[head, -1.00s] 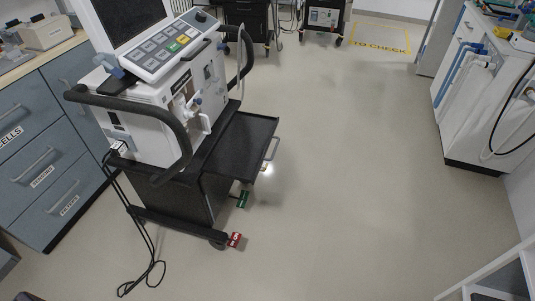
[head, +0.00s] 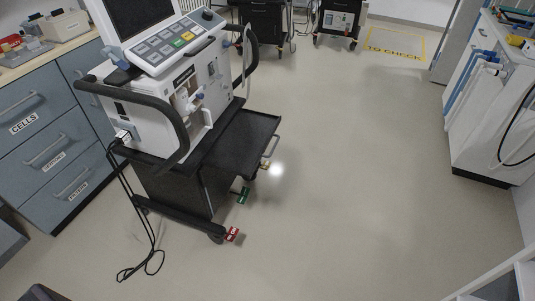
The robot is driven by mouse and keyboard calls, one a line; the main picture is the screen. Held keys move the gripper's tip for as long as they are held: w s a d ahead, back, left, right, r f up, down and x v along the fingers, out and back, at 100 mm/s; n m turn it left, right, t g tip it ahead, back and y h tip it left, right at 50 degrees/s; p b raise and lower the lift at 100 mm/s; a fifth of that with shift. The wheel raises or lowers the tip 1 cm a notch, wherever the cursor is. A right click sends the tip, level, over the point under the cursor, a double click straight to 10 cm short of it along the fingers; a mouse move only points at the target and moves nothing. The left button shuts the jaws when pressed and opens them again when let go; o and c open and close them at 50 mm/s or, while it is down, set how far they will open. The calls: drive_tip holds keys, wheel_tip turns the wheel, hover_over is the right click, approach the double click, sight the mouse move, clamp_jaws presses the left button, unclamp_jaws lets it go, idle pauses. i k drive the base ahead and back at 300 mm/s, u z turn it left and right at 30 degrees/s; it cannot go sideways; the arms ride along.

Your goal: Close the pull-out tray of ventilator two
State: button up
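A ventilator (head: 165,90) stands on a black wheeled cart in the left half of the head view. Its black pull-out tray (head: 245,140) sticks out to the right from under the ventilator body. The tray looks empty, and a metal handle (head: 270,150) is on its outer right edge. I see no number on this ventilator, so I cannot tell whether it is ventilator two. My gripper is not in view.
Blue drawer cabinets (head: 50,150) stand at the left. Black cables (head: 145,255) hang from the cart to the floor. A white cabinet (head: 490,110) stands at the right. More carts (head: 337,20) stand at the back. The floor (head: 350,180) between is clear.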

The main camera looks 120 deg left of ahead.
sight(239, 150)
drive_tip(key=u, duration=0.25)
drive_tip(key=i, duration=0.6)
drive_tip(key=u, duration=0.75)
drive_tip(key=k, duration=0.15)
drive_tip(key=u, duration=3.15)
